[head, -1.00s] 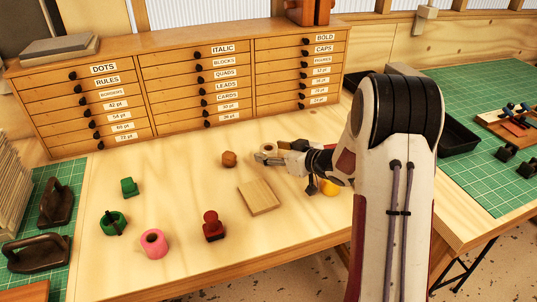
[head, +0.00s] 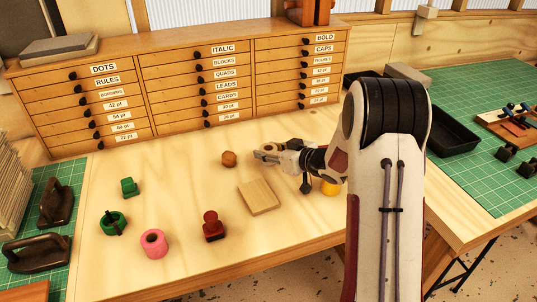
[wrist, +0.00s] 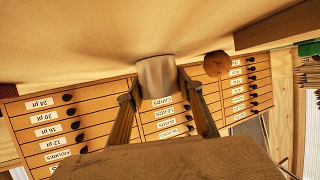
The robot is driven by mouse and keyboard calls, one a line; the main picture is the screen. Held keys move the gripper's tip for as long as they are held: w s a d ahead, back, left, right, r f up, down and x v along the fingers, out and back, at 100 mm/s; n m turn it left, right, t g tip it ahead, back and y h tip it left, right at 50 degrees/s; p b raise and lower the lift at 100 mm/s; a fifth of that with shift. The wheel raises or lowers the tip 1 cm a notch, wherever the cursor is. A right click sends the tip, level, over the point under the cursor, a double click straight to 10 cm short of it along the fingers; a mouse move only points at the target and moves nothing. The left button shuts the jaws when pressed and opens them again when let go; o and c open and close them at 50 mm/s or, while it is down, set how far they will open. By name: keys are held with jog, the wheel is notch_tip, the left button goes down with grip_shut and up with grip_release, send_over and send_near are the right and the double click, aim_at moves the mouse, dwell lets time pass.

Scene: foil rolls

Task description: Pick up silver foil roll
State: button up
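The silver foil roll (head: 268,147) stands on the wooden table in front of the drawer cabinet. In the wrist view, where the scene is upside down, it is a dull grey cylinder (wrist: 157,74) at the centre. My gripper (head: 265,153) is at the roll, with one finger on each side of it. In the wrist view my fingertips (wrist: 157,92) flank the roll with little or no gap. I cannot tell whether they press on it. In the head view a finger hides the roll's lower part.
A brown faceted piece (head: 229,159) is close to the left of the roll. A wooden block (head: 259,197), red stamp (head: 213,228), pink roll (head: 154,243), green roll (head: 113,222) and yellow roll (head: 330,188) are nearer the front. The drawer cabinet (head: 180,95) stands behind.

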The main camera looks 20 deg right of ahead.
aim_at(269, 148)
jog(key=shift+r, duration=0.2)
jog(key=shift+r, duration=4.85)
